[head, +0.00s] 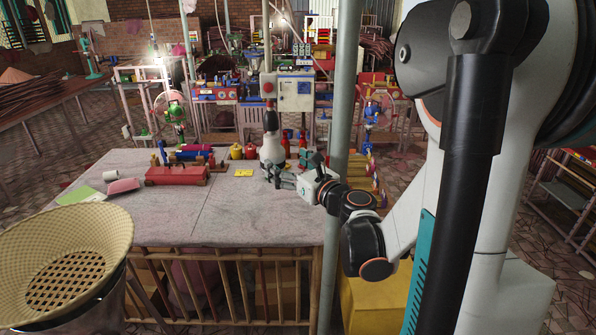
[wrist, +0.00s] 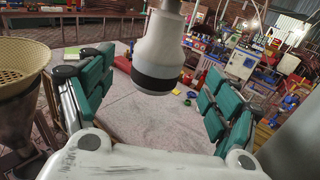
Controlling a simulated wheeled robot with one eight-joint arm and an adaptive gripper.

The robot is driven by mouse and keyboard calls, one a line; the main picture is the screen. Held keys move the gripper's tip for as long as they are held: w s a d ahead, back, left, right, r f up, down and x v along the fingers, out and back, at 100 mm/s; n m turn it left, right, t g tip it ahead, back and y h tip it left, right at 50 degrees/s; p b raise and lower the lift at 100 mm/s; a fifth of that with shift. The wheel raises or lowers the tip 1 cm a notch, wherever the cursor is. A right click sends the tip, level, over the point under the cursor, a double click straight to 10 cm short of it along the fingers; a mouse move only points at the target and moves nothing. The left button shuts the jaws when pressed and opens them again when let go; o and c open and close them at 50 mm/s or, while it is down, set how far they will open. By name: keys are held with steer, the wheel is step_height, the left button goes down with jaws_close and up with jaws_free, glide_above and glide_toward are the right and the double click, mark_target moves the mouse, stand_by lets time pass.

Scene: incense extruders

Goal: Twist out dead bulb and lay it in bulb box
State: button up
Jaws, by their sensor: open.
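A white lamp-like fitting with a black lower band (wrist: 158,60) fills the top middle of the wrist view, close to the camera. It also shows in the head view as a white bell shape (head: 272,150) over the back of the table. My gripper (head: 274,174) is open just below and beside it. In the wrist view my gripper (wrist: 158,66) has its green-padded fingers spread wide, one on each side of the fitting, with visible gaps. I cannot make out a separate bulb. I cannot tell which thing is the bulb box.
The grey-topped table (head: 240,215) is mostly bare in front. A red extruder (head: 176,175), a pink block (head: 124,185) and a yellow pad (head: 244,173) lie on it. A grey post (head: 343,110) stands close to my arm. A woven basket (head: 65,255) is front left.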

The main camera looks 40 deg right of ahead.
mark_target(272, 153)
steer(key=w, duration=0.7)
steer(key=shift+w+a, duration=0.15)
steer(key=shift+w, duration=0.25)
steer(key=c, duration=1.2)
steer(key=o, duration=0.3)
steer(key=shift+c, duration=0.7)
steer(key=shift+m+h, duration=0.4)
steer(key=shift+h, duration=0.3)
steer(key=shift+m+h, duration=0.5)
steer(key=shift+h, duration=0.3)
